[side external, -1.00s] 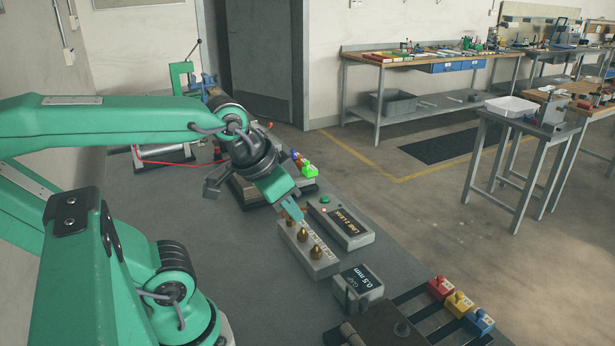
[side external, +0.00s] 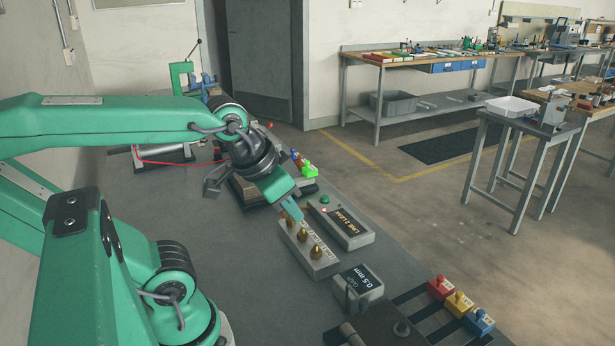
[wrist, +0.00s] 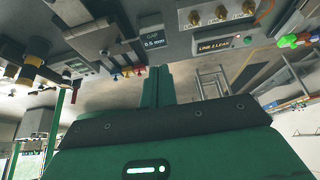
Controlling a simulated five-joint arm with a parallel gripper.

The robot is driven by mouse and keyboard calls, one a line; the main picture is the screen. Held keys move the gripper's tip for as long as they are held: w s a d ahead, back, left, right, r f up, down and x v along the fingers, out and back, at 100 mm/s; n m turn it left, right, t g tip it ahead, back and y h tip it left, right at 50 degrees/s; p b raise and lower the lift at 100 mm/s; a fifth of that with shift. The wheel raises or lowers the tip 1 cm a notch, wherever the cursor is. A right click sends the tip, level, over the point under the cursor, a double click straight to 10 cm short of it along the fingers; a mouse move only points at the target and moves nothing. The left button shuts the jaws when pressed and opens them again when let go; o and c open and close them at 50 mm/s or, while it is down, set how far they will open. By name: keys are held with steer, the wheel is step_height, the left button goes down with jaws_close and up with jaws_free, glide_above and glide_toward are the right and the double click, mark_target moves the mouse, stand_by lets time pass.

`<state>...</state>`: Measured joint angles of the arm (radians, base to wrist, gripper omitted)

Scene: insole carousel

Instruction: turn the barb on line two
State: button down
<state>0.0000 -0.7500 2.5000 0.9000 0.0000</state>
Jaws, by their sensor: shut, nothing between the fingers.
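A grey block (side external: 322,263) holds three brass barbs in a row, one (side external: 315,252) at its near end and one (side external: 303,236) in the middle. The third, at the far end, is largely hidden by my gripper (side external: 292,208). My gripper is shut and empty, its fingertips at or just above that barb; contact cannot be told. The wrist view also shows the barbs (wrist: 220,13) at the top and the shut fingers (wrist: 157,84). A display box (side external: 352,233) beside the block reads "LINE 2 LEAK"; it also shows in the wrist view (wrist: 220,45).
A green button (side external: 324,199) sits at the display box's far end. A gap display (side external: 362,283) reading 0.5 mm stands nearer. Red, yellow and blue pieces (side external: 459,304) sit on dark rails at the front. A dark stand with small coloured pieces (side external: 308,171) lies beyond the block.

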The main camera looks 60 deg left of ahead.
stand_by(0.4)
steer(key=c, duration=1.2)
jaws_free()
steer(key=shift+w+a, duration=0.1)
steer(key=shift+w, duration=0.05)
steer(key=n+g, duration=0.6)
steer(key=n, duration=1.4)
glide_above(303, 228)
step_height(303, 228, down, 12)
steer(key=shift+f, duration=0.15)
steer(key=shift+f, duration=3.9)
